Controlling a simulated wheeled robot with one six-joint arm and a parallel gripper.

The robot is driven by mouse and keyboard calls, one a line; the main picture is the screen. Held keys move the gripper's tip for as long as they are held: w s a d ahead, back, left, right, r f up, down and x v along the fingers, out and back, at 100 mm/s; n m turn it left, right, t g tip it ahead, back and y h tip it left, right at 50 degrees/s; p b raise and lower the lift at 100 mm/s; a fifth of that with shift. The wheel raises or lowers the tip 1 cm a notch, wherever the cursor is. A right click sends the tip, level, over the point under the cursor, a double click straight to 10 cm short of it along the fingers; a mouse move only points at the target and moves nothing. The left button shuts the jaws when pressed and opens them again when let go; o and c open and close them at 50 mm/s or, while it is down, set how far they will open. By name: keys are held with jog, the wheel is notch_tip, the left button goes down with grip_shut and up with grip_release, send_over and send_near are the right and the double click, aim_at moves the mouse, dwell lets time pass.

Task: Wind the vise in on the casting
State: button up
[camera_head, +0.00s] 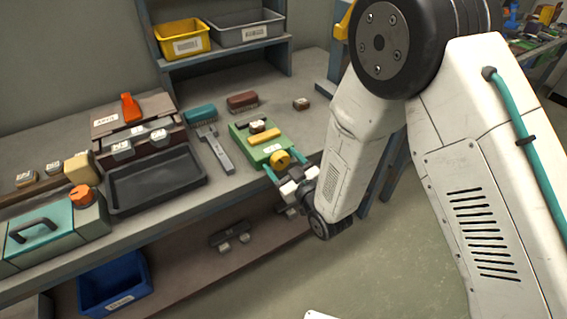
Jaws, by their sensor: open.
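The green vise (246,132) sits near the front edge of the workbench. A small dark block with a pale top (257,127), which may be the casting, rests on it behind a yellow bar (265,136). I cannot tell whether the bar touches the block. A round yellow knob (280,159) is at the vise's front end. My gripper (284,164) is open, with its teal fingers on either side of the knob. Whether the fingers touch the knob cannot be told. My wrist and arm come in from the right.
A grey brush (214,150) lies left of the vise, beside a black tray (155,181). Teal (200,114) and brown (242,102) brushes and a small brown block (301,104) lie behind. A shelf with yellow (182,46) and grey bins (247,33) stands at the back.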

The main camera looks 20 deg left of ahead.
jog(key=c, duration=1)
jog(key=shift+m, duration=0.4)
jog(key=m, duration=0.4)
jog(key=shift+w+m, duration=0.1)
jog(key=shift+m, duration=0.3)
jog(key=m, duration=0.5)
jog(key=shift+w+d+f, duration=0.1)
jog(key=o, duration=1)
